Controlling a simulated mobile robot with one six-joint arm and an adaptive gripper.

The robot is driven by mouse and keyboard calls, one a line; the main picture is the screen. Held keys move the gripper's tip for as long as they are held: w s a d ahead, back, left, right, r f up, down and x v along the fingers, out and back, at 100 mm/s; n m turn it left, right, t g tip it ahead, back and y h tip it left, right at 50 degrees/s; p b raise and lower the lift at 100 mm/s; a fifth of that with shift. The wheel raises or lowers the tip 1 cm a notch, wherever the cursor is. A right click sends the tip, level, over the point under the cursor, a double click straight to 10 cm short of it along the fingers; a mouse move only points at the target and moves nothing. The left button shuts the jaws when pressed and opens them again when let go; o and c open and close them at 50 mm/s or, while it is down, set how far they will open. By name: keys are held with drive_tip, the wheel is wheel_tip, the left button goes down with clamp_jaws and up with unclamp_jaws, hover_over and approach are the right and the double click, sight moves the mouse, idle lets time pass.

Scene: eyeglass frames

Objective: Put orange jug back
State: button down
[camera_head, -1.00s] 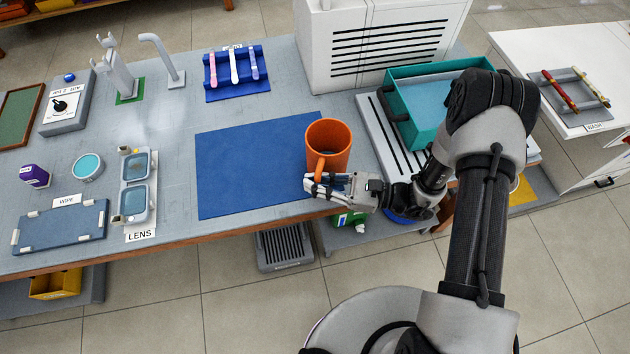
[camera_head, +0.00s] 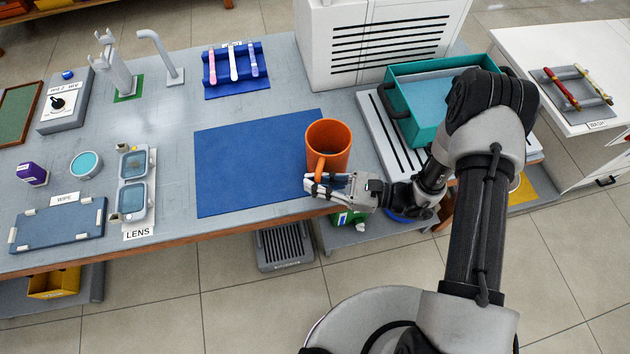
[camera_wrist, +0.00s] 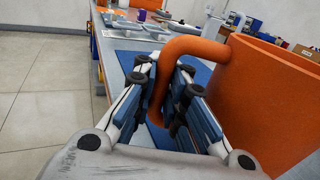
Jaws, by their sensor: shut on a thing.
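The orange jug (camera_head: 328,143) is upright at the right end of the blue mat (camera_head: 250,160), near the bench's front edge. Its handle faces the front. My gripper (camera_head: 318,186) is at the handle, shut on it. In the wrist view the jug (camera_wrist: 265,105) fills the right side, and its curved handle passes between the two fingers of my gripper (camera_wrist: 167,95). Whether the jug's base touches the mat is hard to tell.
A teal tub (camera_head: 400,98) on a ribbed white tray stands right of the jug, beside a white vented cabinet (camera_head: 380,40). A blue rack (camera_head: 235,72) lies behind the mat. Lens trays (camera_head: 134,182) are to the left. Most of the mat is clear.

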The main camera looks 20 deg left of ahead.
drive_tip(key=c, duration=1.6)
unclamp_jaws()
drive_tip(key=shift+o, duration=0.2)
drive_tip(key=w+d, duration=0.1)
drive_tip(key=d, duration=1.1)
drive_tip(key=shift+w, duration=0.3)
drive_tip(key=shift+r, duration=0.15)
